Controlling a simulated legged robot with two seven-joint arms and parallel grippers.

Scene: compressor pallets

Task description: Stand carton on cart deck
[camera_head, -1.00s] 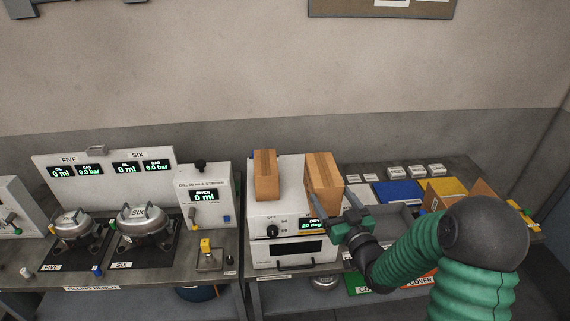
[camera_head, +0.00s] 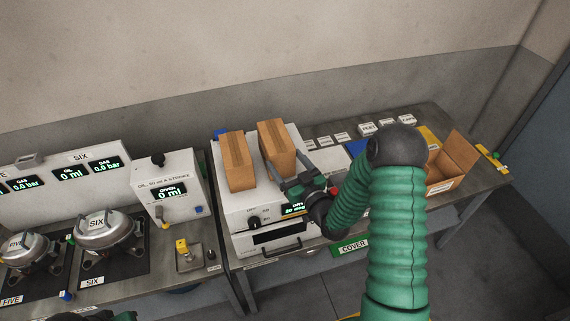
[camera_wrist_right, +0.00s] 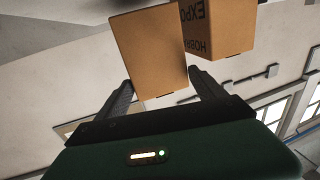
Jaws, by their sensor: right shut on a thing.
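Two brown cartons stand side by side at the white dryer: a left carton (camera_head: 238,165) and a right carton (camera_head: 277,150). My right gripper (camera_head: 293,180) reaches in from the front right and is shut on the right carton. In the right wrist view, the held carton (camera_wrist_right: 150,50) is between the fingers, and a carton with dark print (camera_wrist_right: 222,28) is beside it. I cannot tell whether the held carton touches the dryer top. A dark green sliver of my left gripper or arm shows at the bottom left edge, fingers hidden. No cart deck is in view.
The white dryer (camera_head: 262,215) stands on the bench. An open cardboard box (camera_head: 440,188) stands at the bench's right end, behind my right arm. Several white labelled blocks (camera_head: 367,128) line the back. Left are a pump unit (camera_head: 172,200) and a compressor (camera_head: 102,232).

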